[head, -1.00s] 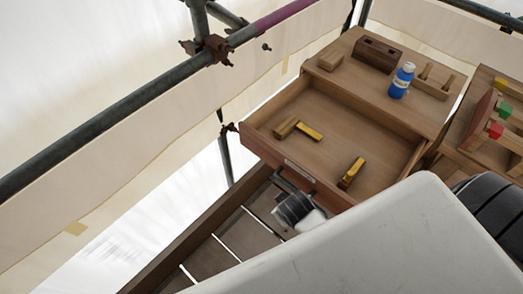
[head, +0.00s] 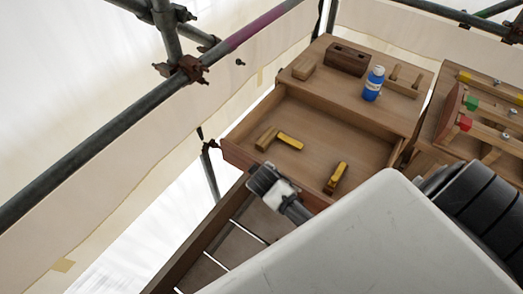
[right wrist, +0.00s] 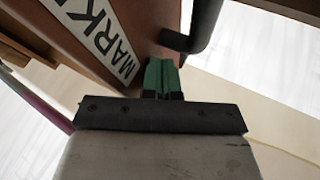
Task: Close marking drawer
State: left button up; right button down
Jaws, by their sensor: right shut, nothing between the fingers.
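The marking drawer (head: 316,141) is a wooden drawer standing open below the bench top, with two yellow-and-wood tools lying inside. Its reddish front also shows in the right wrist view (right wrist: 148,22), with a white label reading "MARK" (right wrist: 98,38) and a dark bar handle (right wrist: 196,30). My right gripper (head: 262,176) is at the drawer front in the head view, covering part of it. In the right wrist view its green fingers (right wrist: 162,76) are shut and empty, close to the front between label and handle; contact is unclear. My left gripper is not in view.
A rack with coloured pieces (head: 484,114) is at the right. Scaffold poles (head: 120,114) run along the left.

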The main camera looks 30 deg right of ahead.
jog(key=shift+x, duration=1)
jog(key=w+d, duration=0.2)
jog(key=d, duration=0.2)
jog(key=w+d+b, duration=0.1)
jog(key=w+d, duration=0.1)
jog(key=d, duration=0.3)
jog(key=w+d, duration=0.2)
jog(key=d, duration=0.3)
jog(key=shift+d+f, duration=0.1)
jog(key=b, duration=1)
send_over(307, 127)
jog(key=a, duration=0.1)
jog(key=shift+s+f, duration=0.1)
jog(key=shift+s, duration=0.1)
jog(key=shift+w+d, duration=0.2)
jog(key=shift+d, duration=0.25)
jog(key=shift+r, duration=0.3)
